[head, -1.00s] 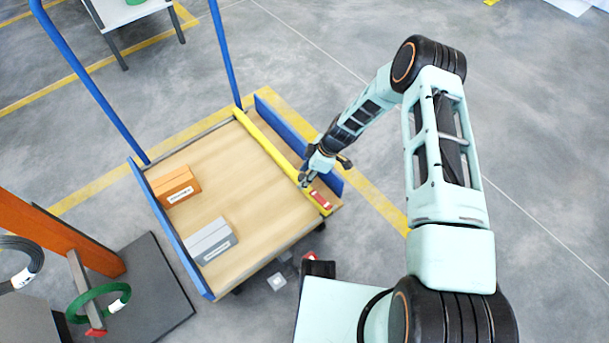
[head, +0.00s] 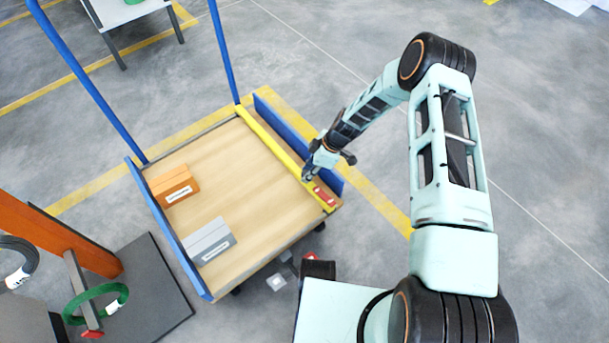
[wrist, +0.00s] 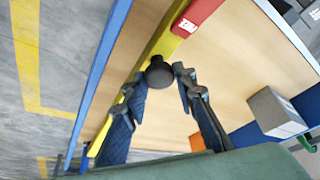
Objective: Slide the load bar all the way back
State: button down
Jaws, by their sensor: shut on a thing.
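The yellow load bar (head: 270,142) lies across the wooden deck of a cart (head: 245,185), close to the blue rail on the right. My gripper (head: 307,176) is at the bar's front part, just behind this label. In the wrist view, the bar (wrist: 164,42) runs diagonally and carries a round black knob (wrist: 158,72). My gripper's fingers (wrist: 158,78) are shut on the knob, one on each side. The knob is hidden by the gripper in the head view.
A blue rail (head: 285,126) edges the deck, with a narrow strip between it and the bar. An orange box (head: 175,186) and a grey box (head: 212,241) sit at the deck's left. The middle of the deck is clear. Blue upright poles (head: 224,50) stand at the far end.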

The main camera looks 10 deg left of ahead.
jog(key=shift+w+d, duration=0.3)
jog(key=c, duration=1.6)
grip_release()
jog(key=shift+r, duration=0.15)
jog(key=v, duration=1.1)
jog(key=shift+d+r, duration=0.25)
jog(key=shift+r, duration=0.1)
